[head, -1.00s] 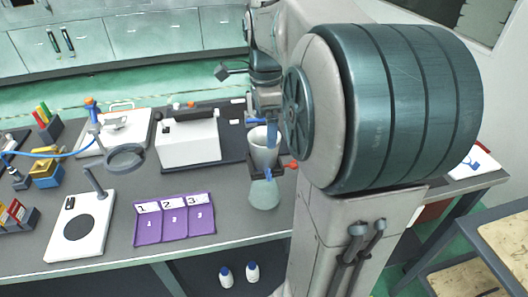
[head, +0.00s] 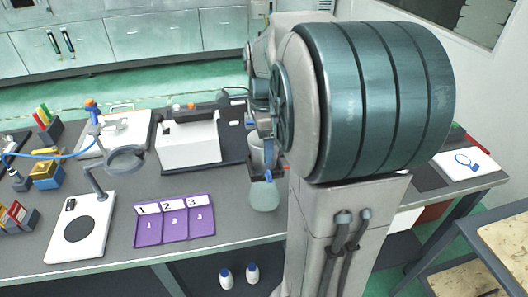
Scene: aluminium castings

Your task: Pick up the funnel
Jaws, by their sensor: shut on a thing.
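A pale grey, cup-shaped funnel (head: 256,152) stands near the table's right side, wide at the top and narrower below. My gripper (head: 267,135) is at its upper right side and appears shut on it. My arm hides the right part of the funnel, and the fingertips are hard to make out. A dark holder (head: 262,172) with a red end and a blue part is around or just below the funnel. A pale green translucent vessel (head: 264,197) stands below and in front of it, near the table edge.
A white box-shaped device (head: 190,146) stands left of the funnel. A ring stand (head: 125,160), a white plate device (head: 80,228) and a purple numbered mat (head: 174,222) are farther left. A white sheet (head: 465,163) lies on the right part of the table.

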